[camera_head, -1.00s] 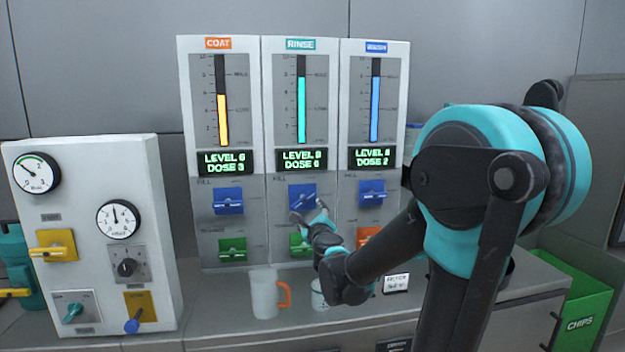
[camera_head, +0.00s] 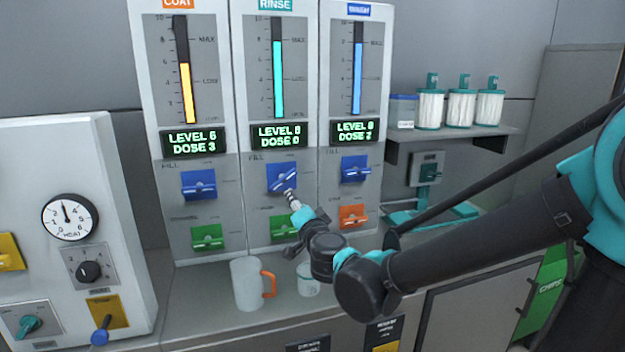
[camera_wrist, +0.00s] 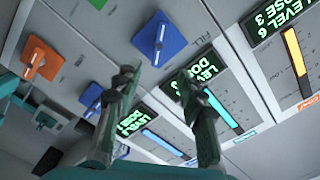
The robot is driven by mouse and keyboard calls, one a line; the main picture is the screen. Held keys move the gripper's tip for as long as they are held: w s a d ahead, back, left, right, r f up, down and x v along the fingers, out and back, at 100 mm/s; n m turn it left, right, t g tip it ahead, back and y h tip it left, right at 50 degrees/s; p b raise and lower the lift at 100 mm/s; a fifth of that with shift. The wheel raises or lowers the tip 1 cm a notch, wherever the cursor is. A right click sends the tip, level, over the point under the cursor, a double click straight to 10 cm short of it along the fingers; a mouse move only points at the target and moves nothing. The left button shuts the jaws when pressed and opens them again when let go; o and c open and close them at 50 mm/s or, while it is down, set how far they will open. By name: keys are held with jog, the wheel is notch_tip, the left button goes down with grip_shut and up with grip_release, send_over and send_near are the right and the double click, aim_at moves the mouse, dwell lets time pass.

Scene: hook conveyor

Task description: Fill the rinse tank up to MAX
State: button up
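The rinse panel (camera_head: 276,140) is in the middle of three panels in the head view. Its teal level bar (camera_head: 278,80) reaches about the MAX mark. Its green display (camera_head: 279,136) reads level 8, dose 0. Its blue fill valve (camera_head: 282,177) has a tilted handle; the valve also shows in the wrist view (camera_wrist: 159,36). The green lower valve (camera_head: 283,228) sits beneath it. My gripper (camera_head: 292,203) is just in front of the rinse fill valve. In the wrist view my gripper (camera_wrist: 157,76) is open, its fingers spread and nothing seen between them.
The coat panel (camera_head: 190,150) stands left, the wash panel (camera_head: 354,105) right. A mug with an orange handle (camera_head: 247,284) and a cup (camera_head: 307,281) stand on the counter below my wrist. A gauge box (camera_head: 80,200) is at left; a shelf (camera_head: 450,136) with canisters is at right.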

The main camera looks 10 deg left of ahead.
aim_at(284, 181)
jog(key=x, duration=1.7)
jog(key=shift+w+a, duration=0.1)
grip_shut()
